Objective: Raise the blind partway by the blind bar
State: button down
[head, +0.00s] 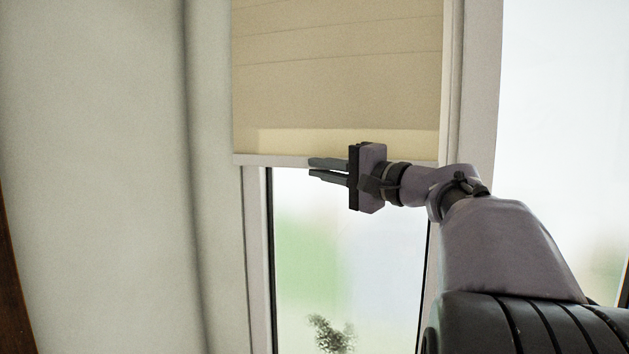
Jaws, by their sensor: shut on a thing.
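The beige blind (338,70) hangs over the upper part of the window in the head view. Its pale blind bar (270,160) runs along the bottom edge. My gripper (310,167) reaches in from the right, its two fingers pointing left at the bar's height. The fingers are close together and shut on the bar near its middle. The gripper body hides part of the bar to the right of the fingers.
Below the bar, the window glass (345,255) is uncovered, with blurred green and a dark plant (332,335) beyond. A white frame post (480,80) stands to the right. A pale wall or curtain (100,180) fills the left side.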

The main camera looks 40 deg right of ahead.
jog(key=shift+r, duration=0.35)
jog(key=c, duration=1.6)
grip_release()
jog(key=shift+o, duration=0.2)
jog(key=s+d+f+b, duration=0.1)
jog(key=s+d+b, duration=0.1)
jog(key=s, duration=1.5)
jog(key=shift+s+d+b, duration=0.15)
jog(key=shift+d+b, duration=0.05)
jog(key=shift+b, duration=0.1)
